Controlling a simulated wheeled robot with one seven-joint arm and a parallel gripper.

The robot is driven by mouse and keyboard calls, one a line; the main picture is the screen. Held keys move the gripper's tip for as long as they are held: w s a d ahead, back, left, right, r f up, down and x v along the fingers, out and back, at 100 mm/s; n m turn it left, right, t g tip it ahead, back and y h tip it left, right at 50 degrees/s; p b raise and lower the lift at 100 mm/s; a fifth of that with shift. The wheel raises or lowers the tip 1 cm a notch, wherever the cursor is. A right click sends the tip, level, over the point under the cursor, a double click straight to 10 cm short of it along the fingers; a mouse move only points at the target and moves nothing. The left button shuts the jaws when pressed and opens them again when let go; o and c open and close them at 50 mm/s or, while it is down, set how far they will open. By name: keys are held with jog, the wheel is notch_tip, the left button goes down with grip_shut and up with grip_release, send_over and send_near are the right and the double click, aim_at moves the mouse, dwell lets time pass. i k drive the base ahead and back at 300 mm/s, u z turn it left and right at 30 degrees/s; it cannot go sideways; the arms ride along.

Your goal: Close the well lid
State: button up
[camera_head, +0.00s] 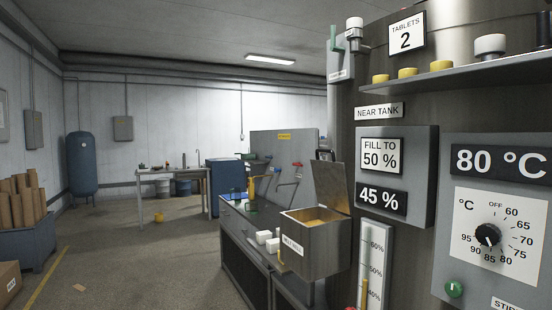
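A grey metal well box (322,254) with a small white label on its front is fixed at the side of the large tank. Its lid (331,187) stands open, raised and leaning up at the right and back edge of the box. A yellowish fill shows inside the open well. A dark handle or bracket (325,154) shows by the lid's top edge. My gripper is not in view.
The dark tank with its panels and temperature knob (487,235) fills the right side. A shelf (455,78) juts out above, with several yellow tablets. A dark bench (250,244) with white blocks runs left of the well. The floor further left is mostly clear.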

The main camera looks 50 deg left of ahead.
aim_at(331, 188)
jog(key=u, duration=2.7)
jog(key=k, duration=0.95)
jog(key=z, duration=0.95)
jog(key=i, duration=1)
jog(key=z, duration=0.05)
